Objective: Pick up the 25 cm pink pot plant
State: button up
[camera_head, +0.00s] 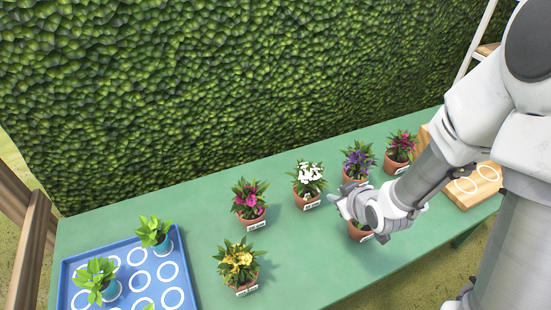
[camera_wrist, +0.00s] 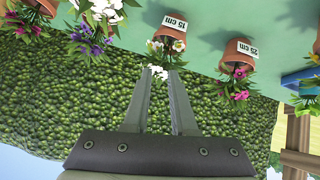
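The 25 cm pink pot plant (camera_wrist: 239,57) shows in the wrist view, which is upside down: a terracotta pot with a white "25 cm" label and pink flowers. In the head view, the matching pink plant (camera_head: 250,202) stands upright on the green table, between the blue tray and a white-flowered plant. My gripper (camera_head: 338,204) is to the right of it, above the table and apart from it. In the wrist view my gripper (camera_wrist: 159,72) has its two fingers apart with nothing held; white flowers show beyond the tips.
The white-flowered plant (camera_head: 308,180), labelled 15 cm, stands between my gripper and the pink plant. A yellow plant (camera_head: 238,265), a purple plant (camera_head: 357,160) and another pink plant (camera_head: 402,150) stand around. The blue tray (camera_head: 186,285) is left, a wooden board (camera_head: 467,198) right.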

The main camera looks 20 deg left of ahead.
jog(key=s+a+f+n+y, duration=0.2)
jog(key=s+a+f+y, duration=0.2)
jog(key=a+f, duration=0.3)
jog(key=m+y+b, duration=0.1)
jog(key=y+b, duration=0.1)
jog(key=b, duration=0.7)
send_near(251, 209)
jog(key=f, duration=0.1)
jog(key=w+a+b, duration=0.1)
jog(key=b, duration=0.4)
jog(key=shift+a+f+t, duration=0.15)
jog(key=shift+a+t, duration=0.05)
jog(key=shift+t, duration=0.2)
jog(key=b, duration=0.5)
jog(key=shift+w+a+f, duration=0.1)
jog(key=shift+a+f, duration=0.1)
jog(key=shift+a, duration=0.15)
jog(key=shift+x, duration=1.2)
jog(key=b+x, duration=0.1)
jog(key=x, duration=0.4)
jog(key=shift+w+a+r, duration=0.1)
jog(key=shift+r, duration=0.05)
grip_shut()
